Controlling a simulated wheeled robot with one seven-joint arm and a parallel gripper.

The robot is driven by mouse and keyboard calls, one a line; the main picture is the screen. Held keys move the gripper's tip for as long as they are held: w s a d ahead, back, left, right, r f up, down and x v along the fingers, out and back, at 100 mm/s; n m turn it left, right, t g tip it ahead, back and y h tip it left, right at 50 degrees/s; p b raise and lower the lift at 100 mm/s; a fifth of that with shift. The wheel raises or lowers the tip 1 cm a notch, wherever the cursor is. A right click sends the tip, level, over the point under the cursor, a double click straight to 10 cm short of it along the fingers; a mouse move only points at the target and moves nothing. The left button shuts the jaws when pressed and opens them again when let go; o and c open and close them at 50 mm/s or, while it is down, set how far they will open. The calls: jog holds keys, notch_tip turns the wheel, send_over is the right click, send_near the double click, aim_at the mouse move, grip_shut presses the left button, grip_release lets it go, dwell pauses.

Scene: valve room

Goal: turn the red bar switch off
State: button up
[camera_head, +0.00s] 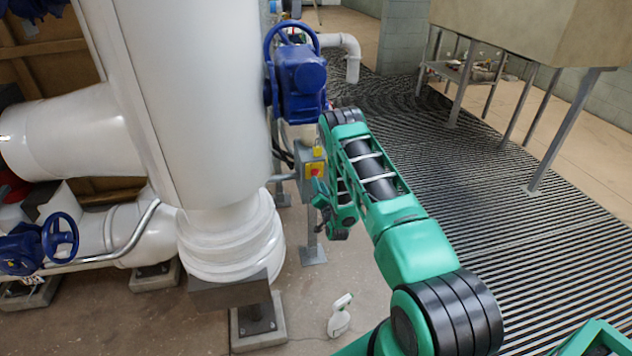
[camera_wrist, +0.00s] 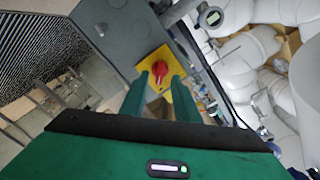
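The red bar switch (camera_wrist: 159,72) is a red knob on a yellow square plate (camera_wrist: 182,66), mounted on a grey box (camera_wrist: 128,30) in the wrist view. In the head view the red switch (camera_head: 315,171) shows small on the box, left of my forearm. My gripper (camera_wrist: 162,80) points at the switch, its two green fingers apart with a gap between them. The knob shows between and beyond the fingertips; I cannot tell whether they touch it. In the head view my gripper (camera_head: 321,192) is close to the box, its fingers too small to read.
A large white pipe (camera_head: 190,100) stands left of the switch box. A blue valve actuator (camera_head: 300,80) is just above it. The box stands on a grey post (camera_head: 311,240). A white spray bottle (camera_head: 340,315) is on the floor. Ribbed matting (camera_head: 480,210) lies open to the right.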

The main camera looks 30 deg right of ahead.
aim_at(315, 174)
jog(key=shift+x, duration=2.05)
grip_shut()
